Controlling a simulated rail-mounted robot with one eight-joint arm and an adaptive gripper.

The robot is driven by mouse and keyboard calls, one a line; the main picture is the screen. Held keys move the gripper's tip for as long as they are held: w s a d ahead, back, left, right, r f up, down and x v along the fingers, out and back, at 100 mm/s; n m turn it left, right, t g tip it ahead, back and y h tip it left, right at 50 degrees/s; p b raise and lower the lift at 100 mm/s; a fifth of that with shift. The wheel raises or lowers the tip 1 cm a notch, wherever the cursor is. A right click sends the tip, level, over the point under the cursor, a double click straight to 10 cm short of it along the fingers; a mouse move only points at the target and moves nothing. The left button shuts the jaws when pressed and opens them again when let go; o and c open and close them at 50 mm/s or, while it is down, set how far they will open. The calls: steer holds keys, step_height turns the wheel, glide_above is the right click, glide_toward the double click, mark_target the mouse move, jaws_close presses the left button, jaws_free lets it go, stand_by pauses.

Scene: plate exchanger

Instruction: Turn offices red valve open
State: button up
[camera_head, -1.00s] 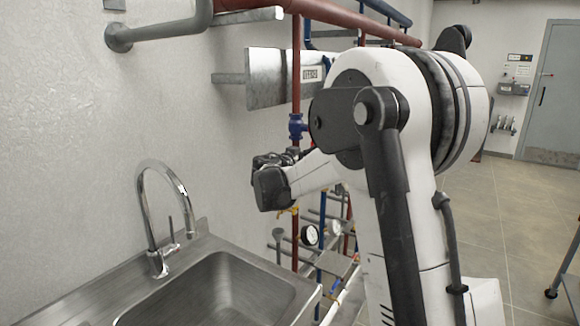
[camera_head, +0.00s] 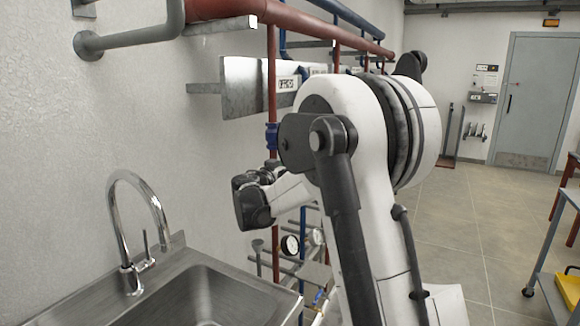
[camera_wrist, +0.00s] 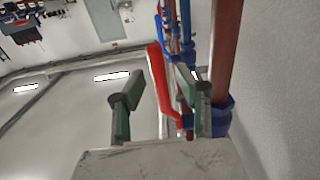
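A red valve lever (camera_wrist: 160,82) shows in the wrist view, long and slightly tilted. Its lower end meets a blue valve body (camera_wrist: 222,118) on a red pipe (camera_wrist: 222,50). My gripper (camera_wrist: 160,100) is open, with green-padded fingers on either side of the lever in the picture. The lever is closer to the right finger; no contact is clear. In the head view a blue fitting (camera_head: 272,135) sits on the vertical red pipe (camera_head: 271,85), below a metal plate with a small label (camera_head: 287,84), too blurred to read surely. My arm hides the fingers there.
A steel sink (camera_head: 200,300) with a tall faucet (camera_head: 140,215) stands at lower left. Pipes and gauges (camera_head: 290,245) crowd the wall behind my arm. Open floor (camera_head: 460,220) lies to the right, with a cart (camera_head: 555,270) at the edge.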

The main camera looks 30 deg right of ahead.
steer(key=shift+a, duration=0.1)
steer(key=v, duration=1.2)
stand_by(0.4)
steer(key=s+a+f+n+g+y, duration=0.1)
steer(key=s+a+f+n+y, duration=0.2)
steer(key=s, duration=0.9)
steer(key=s+a+f+n+g+y, duration=0.1)
steer(key=s+a+f+n+y, duration=0.3)
steer(key=s, duration=0.9)
steer(key=s+a+f+n+y, duration=0.4)
steer(key=s+a+y, duration=0.4)
steer(key=s, duration=0.5)
steer(key=shift+f+g+p, duration=0.3)
steer(key=shift+f+g, duration=0.1)
steer(key=shift+f, duration=0.1)
steer(key=shift+a, duration=0.1)
